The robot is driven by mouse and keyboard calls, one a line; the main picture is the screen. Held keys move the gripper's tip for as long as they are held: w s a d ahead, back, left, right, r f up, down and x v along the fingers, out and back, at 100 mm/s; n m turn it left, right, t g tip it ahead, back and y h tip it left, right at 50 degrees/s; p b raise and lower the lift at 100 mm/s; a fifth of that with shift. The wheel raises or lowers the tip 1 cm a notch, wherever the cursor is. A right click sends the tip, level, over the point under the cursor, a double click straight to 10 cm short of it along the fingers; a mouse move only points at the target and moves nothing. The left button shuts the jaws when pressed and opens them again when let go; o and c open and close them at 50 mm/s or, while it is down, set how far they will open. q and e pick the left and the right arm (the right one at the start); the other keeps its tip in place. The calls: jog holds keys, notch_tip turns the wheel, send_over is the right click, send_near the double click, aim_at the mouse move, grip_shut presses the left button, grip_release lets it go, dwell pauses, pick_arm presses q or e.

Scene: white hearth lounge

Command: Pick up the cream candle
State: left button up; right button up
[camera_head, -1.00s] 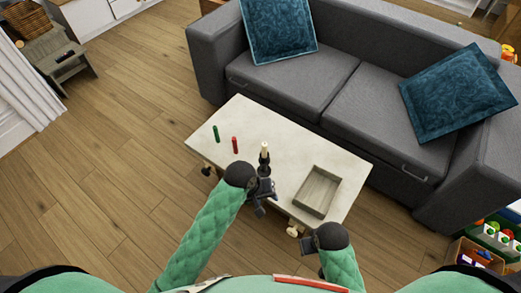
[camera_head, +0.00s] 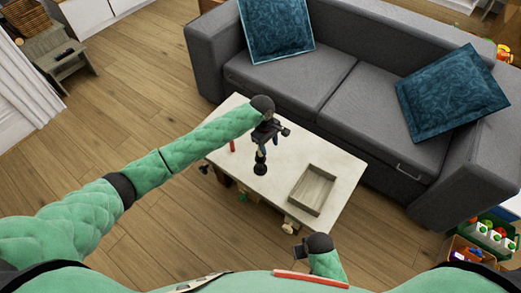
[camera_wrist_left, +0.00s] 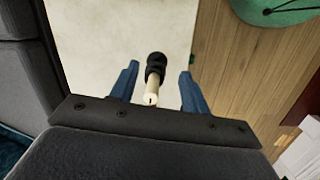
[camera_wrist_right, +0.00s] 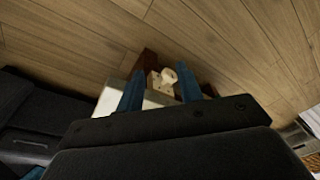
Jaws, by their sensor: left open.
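The cream candle (camera_wrist_left: 151,97) stands in a dark candle holder (camera_head: 260,168) on the pale table. In the left wrist view it lies between the two blue fingers of my left gripper (camera_wrist_left: 160,70), with space on both sides. In the head view my left gripper (camera_head: 270,132) is over the holder and mostly hides the candle. It is open and empty. My right gripper (camera_head: 298,250) is low beside the table's near edge. In the right wrist view its fingers (camera_wrist_right: 160,88) are apart, with nothing held.
A red candle (camera_head: 232,146) stands on the table (camera_head: 338,165), left of the holder. A wooden tray (camera_head: 313,190) sits at the right. A small green thing (camera_head: 243,197) shows below the near edge. A grey sofa (camera_head: 310,95) borders the far side.

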pick_arm(q)
jog(key=shift+n+y, duration=0.3)
jog(key=shift+n, duration=0.6)
jog(key=w+a, duration=0.1)
jog(key=w, duration=0.1)
jog(key=w+a+r, duration=0.1)
jog(key=w, duration=0.1)
jog(key=shift+a, duration=0.3)
jog(key=shift+a+f, duration=0.1)
jog(key=shift+w+f, duration=0.1)
jog(key=shift+f, duration=0.2)
notch_tip(320, 180, down, 2)
jog(key=shift+p, duration=0.5)
jog(key=f+p, duration=0.1)
jog(key=f, duration=0.4)
jog(key=shift+a+p, duration=0.2)
jog(key=shift+p, duration=0.15)
pick_arm(e)
notch_tip(320, 180, down, 11)
jog(key=s+d, duration=0.1)
jog(key=s, duration=0.1)
jog(key=shift+s+d, duration=0.25)
jog(key=shift+d, duration=0.15)
pick_arm(q)
jog(key=shift+s, duration=0.2)
jog(key=shift+c, duration=0.2)
grip_shut()
pick_arm(e)
jog(key=shift+r, duration=0.1)
